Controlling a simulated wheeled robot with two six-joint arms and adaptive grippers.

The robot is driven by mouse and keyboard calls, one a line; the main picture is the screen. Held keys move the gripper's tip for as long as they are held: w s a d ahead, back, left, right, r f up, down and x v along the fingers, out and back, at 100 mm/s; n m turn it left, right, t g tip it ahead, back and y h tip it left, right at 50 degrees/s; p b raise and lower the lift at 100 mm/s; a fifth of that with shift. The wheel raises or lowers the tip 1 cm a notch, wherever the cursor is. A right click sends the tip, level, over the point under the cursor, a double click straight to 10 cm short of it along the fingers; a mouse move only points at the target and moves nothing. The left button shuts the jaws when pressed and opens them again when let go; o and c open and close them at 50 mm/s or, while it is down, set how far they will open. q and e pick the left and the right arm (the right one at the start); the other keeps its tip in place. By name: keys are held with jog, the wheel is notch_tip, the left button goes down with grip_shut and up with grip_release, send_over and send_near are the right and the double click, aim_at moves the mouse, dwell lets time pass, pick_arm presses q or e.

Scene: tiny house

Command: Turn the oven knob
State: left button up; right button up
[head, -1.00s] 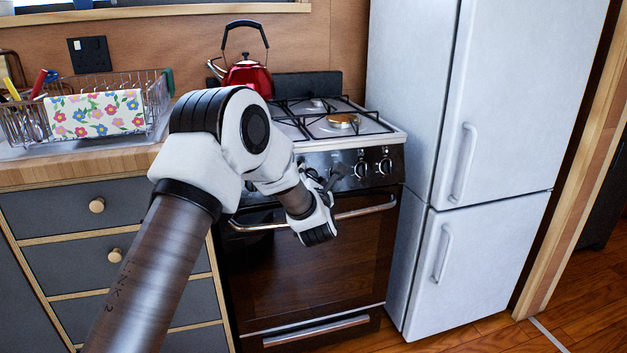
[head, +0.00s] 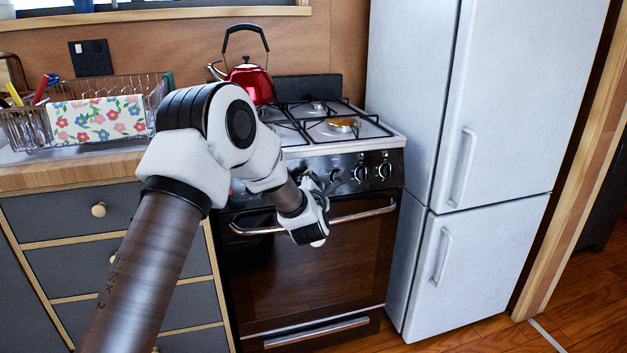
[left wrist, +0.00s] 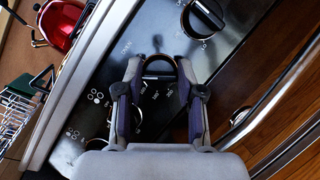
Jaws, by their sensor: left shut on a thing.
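The oven (head: 310,265) stands in the middle of the head view, with a dark control panel above its door handle. My left gripper (head: 318,183) is at the front of this panel, left of two other knobs. In the left wrist view my left gripper (left wrist: 160,76) has one finger on each side of a dark, silver-rimmed oven knob (left wrist: 158,66) and is shut on it. Printed dial marks show on the panel below this knob. In the head view the gripper mostly hides the knob. My right gripper is not in view.
Two other knobs (head: 361,173) are to the right on the panel; one knob (left wrist: 203,17) shows in the wrist view. The oven handle (head: 350,214) runs just below. A red kettle (head: 250,82) stands on the hob. A white fridge (head: 480,140) stands close on the right.

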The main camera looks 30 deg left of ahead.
pick_arm(q)
jog(key=m+p, duration=0.1)
jog(key=m, duration=0.1)
jog(key=m+h+p, duration=0.1)
jog(key=m+g+p, duration=0.1)
jog(key=m+p, duration=0.1)
jog(key=shift+r+m+h, duration=0.3)
jog(key=shift+h, duration=0.1)
jog(key=shift+f+m+g+h+p, duration=0.15)
jog(key=shift+m+g+h+p, duration=0.15)
jog(key=shift+m+p, duration=0.7)
jog(key=shift+f, duration=0.1)
jog(key=o, duration=1.1)
jog(key=shift+o, duration=0.2)
jog(key=v, duration=1.2)
